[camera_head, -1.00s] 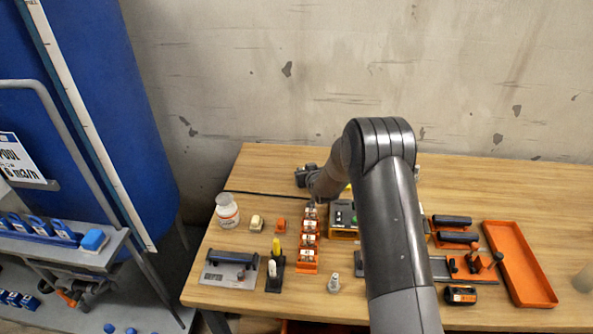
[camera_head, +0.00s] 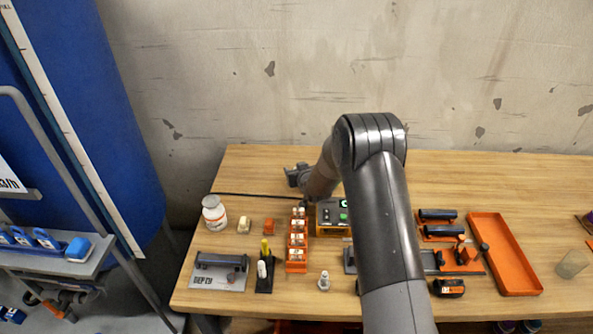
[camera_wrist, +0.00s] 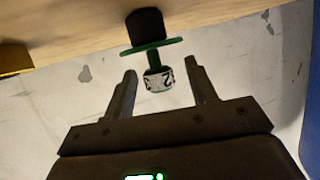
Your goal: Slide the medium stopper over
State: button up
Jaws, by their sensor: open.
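In the wrist view, my gripper (camera_wrist: 162,84) is open, with one finger on each side of a white piece (camera_wrist: 158,79) marked with a dark "2". This piece joins a green stem and a wide green disc (camera_wrist: 152,47), with a dark cylinder (camera_wrist: 146,25) beyond against the table. I see gaps between the fingers and the white piece. I cannot tell from its look whether this is the medium stopper. In the head view, my arm reaches over the bench and its fingertips cannot be made out.
The wooden bench (camera_head: 500,185) holds an orange rack (camera_head: 297,262) of white-labelled pieces, a white bottle (camera_head: 214,213), a grey scale-like device (camera_head: 219,272) and an orange tray (camera_head: 505,255). The rear bench is mostly clear.

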jog(key=shift+s+d+r, duration=0.1)
jog(key=shift+s+d, duration=0.05)
jog(key=shift+s, duration=0.15)
jog(key=shift+v, duration=1.2)
notch_tip(320, 180, up, 7)
